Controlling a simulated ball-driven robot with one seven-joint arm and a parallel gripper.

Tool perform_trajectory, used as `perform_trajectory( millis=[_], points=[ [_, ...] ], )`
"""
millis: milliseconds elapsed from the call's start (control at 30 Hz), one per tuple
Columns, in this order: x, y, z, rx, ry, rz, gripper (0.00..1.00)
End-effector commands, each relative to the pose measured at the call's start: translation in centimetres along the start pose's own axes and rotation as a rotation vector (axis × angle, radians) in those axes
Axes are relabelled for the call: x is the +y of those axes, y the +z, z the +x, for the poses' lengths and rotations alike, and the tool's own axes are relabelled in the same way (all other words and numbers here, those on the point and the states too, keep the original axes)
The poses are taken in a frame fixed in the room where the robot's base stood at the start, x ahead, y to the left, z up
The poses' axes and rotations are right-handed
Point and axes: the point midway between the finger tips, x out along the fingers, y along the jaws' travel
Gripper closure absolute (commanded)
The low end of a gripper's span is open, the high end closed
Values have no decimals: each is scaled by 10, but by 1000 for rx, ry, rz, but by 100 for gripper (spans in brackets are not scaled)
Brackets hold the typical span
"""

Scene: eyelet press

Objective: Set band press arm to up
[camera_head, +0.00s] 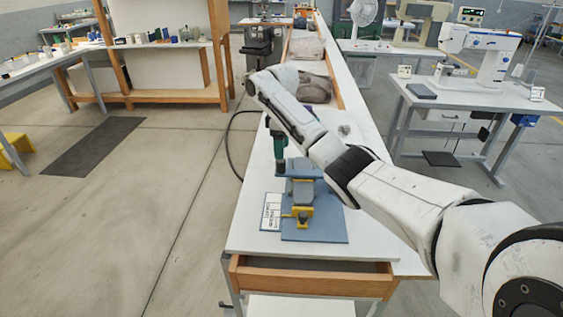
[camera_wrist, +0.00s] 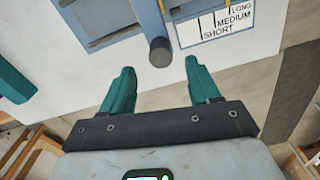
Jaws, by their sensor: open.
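The band press stands on the white worktop, with a blue base plate (camera_head: 318,229) and a yellow part at its front (camera_head: 300,214). In the wrist view a blue bar (camera_wrist: 149,18) of the press ends in a dark round knob (camera_wrist: 160,52). I take this bar for the press arm; its angle is hard to tell. My gripper (camera_head: 279,170) is at the rear left of the press, pointing down. In the wrist view my gripper (camera_wrist: 160,72) is open, its green fingers apart, with the knob ahead between the tips. I cannot tell whether they touch it.
A card reading SHORT, MEDIUM, LONG (camera_head: 270,212) lies left of the press, also in the wrist view (camera_wrist: 222,24). A wooden drawer front (camera_head: 310,276) runs below the worktop's near edge. A green piece (camera_wrist: 12,82) shows at the wrist view's left edge.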

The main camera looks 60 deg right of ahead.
Motion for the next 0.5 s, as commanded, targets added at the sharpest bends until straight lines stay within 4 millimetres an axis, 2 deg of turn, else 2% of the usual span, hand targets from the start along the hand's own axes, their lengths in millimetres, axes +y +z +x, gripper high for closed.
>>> perform_trajectory(
  millis=[100, 300, 500],
  points=[
    [0, 1, 23, -2, -2, 1, 39],
    [0, 0, 52, -1, 0, 1, 39],
    [0, 0, 65, 0, 1, 0, 39]
  ],
)
